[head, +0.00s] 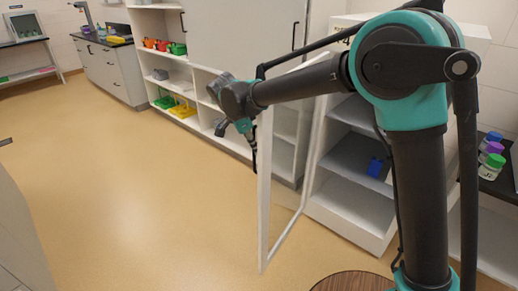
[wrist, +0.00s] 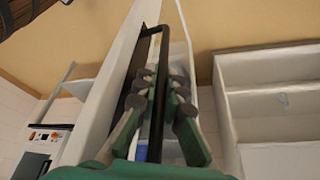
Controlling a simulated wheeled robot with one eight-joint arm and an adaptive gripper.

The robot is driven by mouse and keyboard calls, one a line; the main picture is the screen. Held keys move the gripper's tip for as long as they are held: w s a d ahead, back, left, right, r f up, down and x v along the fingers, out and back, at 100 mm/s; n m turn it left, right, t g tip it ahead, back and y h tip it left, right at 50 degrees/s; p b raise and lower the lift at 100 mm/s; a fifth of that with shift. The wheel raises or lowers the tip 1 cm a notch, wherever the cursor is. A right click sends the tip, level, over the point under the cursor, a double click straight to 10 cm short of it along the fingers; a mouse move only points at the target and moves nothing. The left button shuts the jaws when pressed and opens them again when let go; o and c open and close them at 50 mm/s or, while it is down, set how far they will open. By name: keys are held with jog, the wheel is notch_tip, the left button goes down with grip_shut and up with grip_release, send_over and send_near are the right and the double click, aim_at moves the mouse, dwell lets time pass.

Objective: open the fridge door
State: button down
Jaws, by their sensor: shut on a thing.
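The fridge door (head: 264,200) is a glass panel in a white frame, and it stands swung open, away from the white fridge body (head: 345,222). The fridge's shelves show behind the glass and to the right of it. My gripper (head: 246,135) is at the outer edge of the door, partly hidden by my wrist in the head view. In the wrist view my gripper (wrist: 160,92) has its green fingers closed around the black bar handle (wrist: 163,48). The white door frame (wrist: 108,85) runs beside the handle.
A blue item (head: 375,168) sits on a fridge shelf. Lidded jars (head: 491,160) stand on a dark counter at the right. A shelf unit with coloured baskets (head: 183,108) stands behind the door. The floor (head: 140,190) to the left is clear.

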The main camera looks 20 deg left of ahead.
jog(key=shift+s+a, duration=0.1)
jog(key=shift+s, duration=0.1)
jog(key=c, duration=1.7)
grip_release()
jog(key=shift+o, duration=0.5)
jog(key=v, duration=1.2)
jog(key=shift+w, duration=0.15)
